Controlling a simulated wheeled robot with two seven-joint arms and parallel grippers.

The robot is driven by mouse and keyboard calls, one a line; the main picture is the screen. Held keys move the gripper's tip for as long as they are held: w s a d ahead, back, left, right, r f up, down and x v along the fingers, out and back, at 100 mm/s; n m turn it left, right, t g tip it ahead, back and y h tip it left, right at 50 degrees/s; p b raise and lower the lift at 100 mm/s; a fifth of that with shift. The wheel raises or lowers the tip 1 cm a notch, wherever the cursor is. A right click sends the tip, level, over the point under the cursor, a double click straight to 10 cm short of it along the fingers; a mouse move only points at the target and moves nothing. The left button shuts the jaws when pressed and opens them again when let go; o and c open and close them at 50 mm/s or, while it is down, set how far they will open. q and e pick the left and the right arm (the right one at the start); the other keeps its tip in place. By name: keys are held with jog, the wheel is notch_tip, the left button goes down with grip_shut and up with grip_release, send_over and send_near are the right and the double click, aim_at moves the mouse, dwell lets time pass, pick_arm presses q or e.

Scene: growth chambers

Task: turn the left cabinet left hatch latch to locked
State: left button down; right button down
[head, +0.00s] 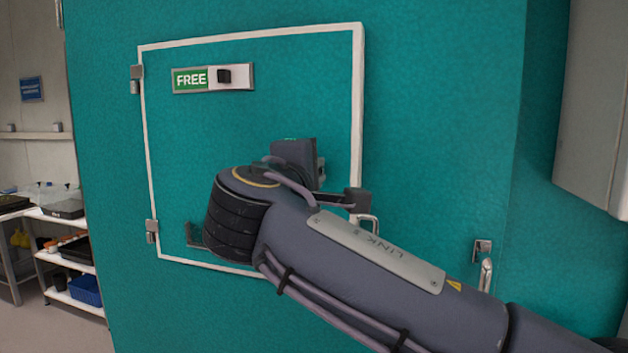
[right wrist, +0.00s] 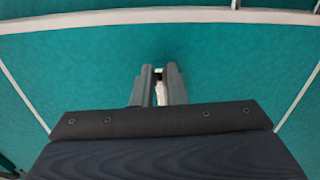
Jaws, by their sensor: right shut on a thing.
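The left cabinet's left hatch (head: 240,120) is a teal panel with a white border, and it appears closed. My right arm reaches across its lower right part, and my wrist hides much of that area in the head view. In the right wrist view my right gripper (right wrist: 158,85) has its two grey fingers close together in front of the teal panel. A small pale piece shows between them. I take it for the hatch latch (right wrist: 160,94), which is mostly hidden; its exact angle cannot be told. My left gripper is not in view.
A FREE sign (head: 213,77) with a black slider is on the upper hatch. Hinges (head: 136,79) line its left edge. Another metal handle (head: 484,262) is farther right. A grey box (head: 592,110) juts out at upper right. Shelves with trays (head: 62,225) stand far left.

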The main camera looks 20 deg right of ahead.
jog(key=shift+f+m, duration=0.1)
jog(key=shift+m, duration=0.3)
jog(key=c, duration=1.4)
grip_release()
jog(key=shift+c, duration=0.2)
jog(key=b+v, duration=0.1)
jog(key=v, duration=0.6)
jog(key=shift+s+a, duration=0.25)
jog(key=shift+s, duration=0.1)
